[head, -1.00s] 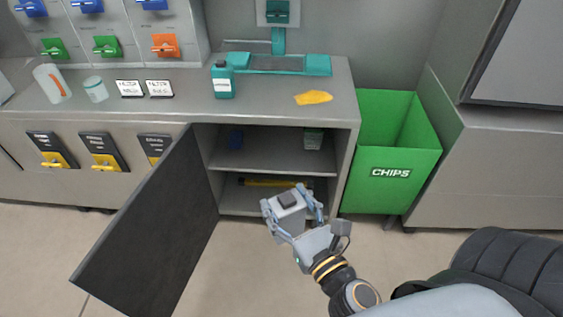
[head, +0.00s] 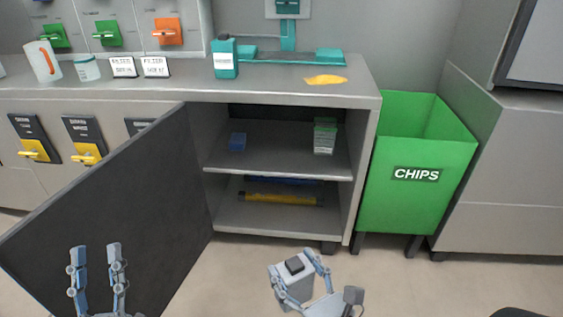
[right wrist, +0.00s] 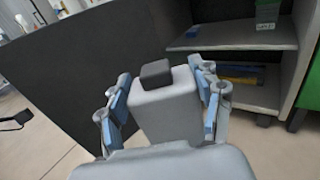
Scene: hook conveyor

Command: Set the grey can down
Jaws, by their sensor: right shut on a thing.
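The grey can (head: 294,284) is a boxy grey container with a black cap. My right gripper (head: 299,277) is shut on it and holds it upright in front of the open cabinet, at the bottom of the head view. In the right wrist view the can (right wrist: 165,108) sits between both fingers of the right gripper (right wrist: 165,95). My left gripper (head: 97,268) is at the lower left of the head view, in front of the cabinet door. Its fingers are apart with nothing between them.
The cabinet door (head: 110,205) stands open to the left. The middle shelf (head: 275,150) holds a blue item (head: 237,142) and a green-topped box (head: 324,137). A yellow item (head: 277,198) lies below. The green CHIPS bin (head: 410,205) stands right. A teal bottle (head: 224,58) is on the counter.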

